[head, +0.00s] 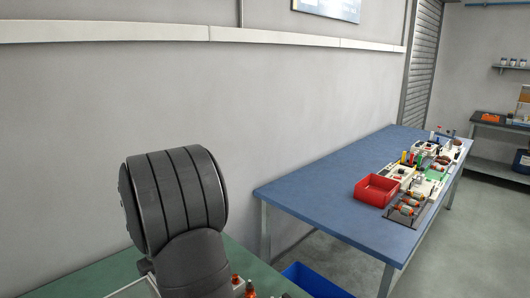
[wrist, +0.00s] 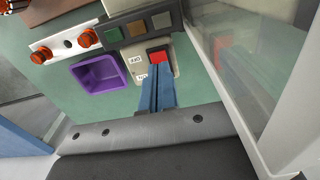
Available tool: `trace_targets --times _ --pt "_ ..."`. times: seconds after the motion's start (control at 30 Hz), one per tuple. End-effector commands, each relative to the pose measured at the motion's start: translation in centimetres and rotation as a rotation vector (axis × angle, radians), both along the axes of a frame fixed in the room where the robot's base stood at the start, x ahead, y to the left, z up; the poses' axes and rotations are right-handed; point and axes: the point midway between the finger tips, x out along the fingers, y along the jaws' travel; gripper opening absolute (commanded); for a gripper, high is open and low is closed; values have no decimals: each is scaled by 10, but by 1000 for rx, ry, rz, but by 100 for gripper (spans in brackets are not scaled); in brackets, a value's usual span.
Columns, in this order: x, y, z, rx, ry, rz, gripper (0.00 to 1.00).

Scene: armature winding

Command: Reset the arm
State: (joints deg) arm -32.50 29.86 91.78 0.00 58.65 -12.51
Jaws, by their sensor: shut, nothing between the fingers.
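My gripper (wrist: 156,72) shows in the wrist view as two blue fingers lying side by side, shut and empty. In the head view a large dark grey link of my own arm stands at lower left, and my gripper is hidden there.
A purple tray (wrist: 98,74) and a white holder with orange parts (wrist: 65,45) lie left of the button. A dark panel with coloured squares (wrist: 137,32) is behind it. A clear-sided enclosure (wrist: 235,50) stands close on the right. A blue table (head: 330,200) holds a red bin (head: 377,190).

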Motion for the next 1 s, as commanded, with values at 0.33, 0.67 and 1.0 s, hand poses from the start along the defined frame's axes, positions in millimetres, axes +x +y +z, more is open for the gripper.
trace_targets --times 0.33,0.67,1.0 --pt "1 1 75 5 -8 0 0" --pt "16 15 110 -45 46 3 0" --pt "20 20 124 -66 68 3 0"
